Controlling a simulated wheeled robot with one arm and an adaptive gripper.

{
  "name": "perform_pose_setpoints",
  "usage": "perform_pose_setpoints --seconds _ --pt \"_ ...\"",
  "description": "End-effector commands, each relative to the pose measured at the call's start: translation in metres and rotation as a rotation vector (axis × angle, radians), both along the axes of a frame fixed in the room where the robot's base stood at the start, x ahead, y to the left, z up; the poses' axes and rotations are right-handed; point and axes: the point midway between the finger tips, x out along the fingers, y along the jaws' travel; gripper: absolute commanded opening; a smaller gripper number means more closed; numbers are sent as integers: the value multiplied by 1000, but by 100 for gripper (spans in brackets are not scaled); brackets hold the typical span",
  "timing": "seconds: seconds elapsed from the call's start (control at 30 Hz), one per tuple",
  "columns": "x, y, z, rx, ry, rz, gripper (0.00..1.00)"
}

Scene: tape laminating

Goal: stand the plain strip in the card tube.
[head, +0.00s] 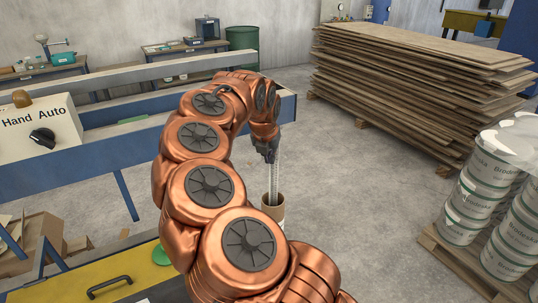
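A thin, pale grey strip (274,178) hangs upright below my gripper (270,154). My dark gripper appears shut on the strip's upper part; the fingertips are small in the picture. The strip's lower end reaches the mouth of the brown card tube (281,213), which stands upright. The strip overlaps the tube's opening in the head view, and its lowest part is hidden there. I cannot tell how deep it sits. The strip's surface is too small to read for markings.
A blue-framed machine (110,155) with a Hand/Auto control box (40,130) stands left. Stacked boards (420,85) are at the back right. White drums (478,190) stand on a pallet (460,262) at right. The grey floor (355,200) right of the tube is clear.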

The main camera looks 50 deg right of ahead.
Motion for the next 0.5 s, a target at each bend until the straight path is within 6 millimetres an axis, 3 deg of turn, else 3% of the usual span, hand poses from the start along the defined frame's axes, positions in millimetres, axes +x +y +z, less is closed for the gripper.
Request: perform_pose_setpoints --seconds 0.5 --pt "0 0 -17 0 0 -1 0"
